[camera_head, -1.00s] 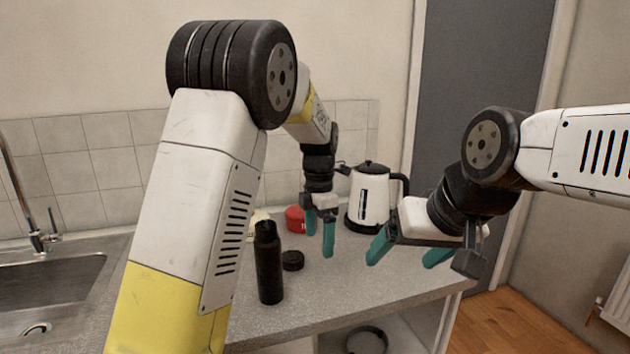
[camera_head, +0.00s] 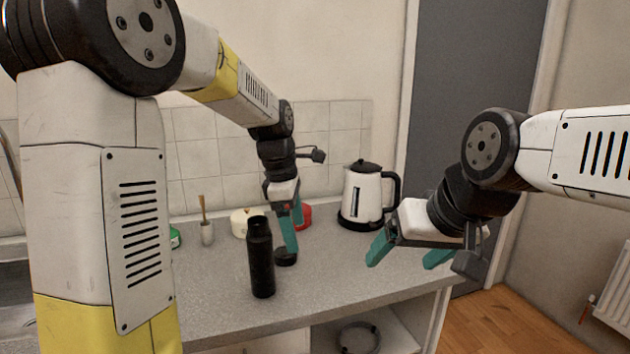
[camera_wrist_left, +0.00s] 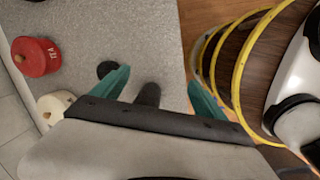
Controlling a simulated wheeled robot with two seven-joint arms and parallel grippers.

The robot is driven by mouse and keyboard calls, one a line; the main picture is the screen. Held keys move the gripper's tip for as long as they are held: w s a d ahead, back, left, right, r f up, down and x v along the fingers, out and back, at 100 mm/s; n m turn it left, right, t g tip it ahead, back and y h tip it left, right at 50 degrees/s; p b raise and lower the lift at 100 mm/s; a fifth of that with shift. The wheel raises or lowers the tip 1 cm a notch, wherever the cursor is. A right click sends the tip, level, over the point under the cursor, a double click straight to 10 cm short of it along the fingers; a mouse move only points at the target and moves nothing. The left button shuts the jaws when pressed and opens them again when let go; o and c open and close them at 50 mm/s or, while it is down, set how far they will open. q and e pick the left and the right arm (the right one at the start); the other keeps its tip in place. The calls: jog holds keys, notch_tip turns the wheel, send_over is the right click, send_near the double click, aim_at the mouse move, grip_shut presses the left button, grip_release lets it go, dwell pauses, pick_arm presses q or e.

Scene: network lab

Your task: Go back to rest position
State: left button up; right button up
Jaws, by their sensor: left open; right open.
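My left gripper (camera_head: 285,222) is open and empty in the head view, pointing down above the counter behind the black bottle. Its two teal fingers stand apart in the left wrist view (camera_wrist_left: 160,92). My right gripper (camera_head: 410,252) is open and empty, held in front of the counter's right end with its teal fingers apart. The black bottle (camera_head: 261,262) stands upright and uncapped on the counter. The bottle also shows between the left fingers in the wrist view (camera_wrist_left: 149,95). A round black lid (camera_head: 286,258) lies on the counter behind it, partly hidden.
A white kettle (camera_head: 366,195) stands at the counter's back right. A red tin (camera_wrist_left: 36,56), a cream container (camera_head: 240,222) and a small holder with a brush (camera_head: 207,232) stand along the back. The counter (camera_head: 215,300) is clear left of the bottle.

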pick_arm(q)
jog(key=s+a+r+m+t, duration=0.2)
jog(key=s+a+m, duration=0.2)
jog(key=s+m, duration=0.4)
jog(key=s+a+r+m+t, duration=0.3)
jog(key=s+a+m, duration=0.2)
jog(key=s+m, duration=0.4)
jog(key=shift+s+a+r+m, duration=0.25)
jog(key=shift+s+a+m, duration=0.05)
jog(key=shift+s, duration=0.75)
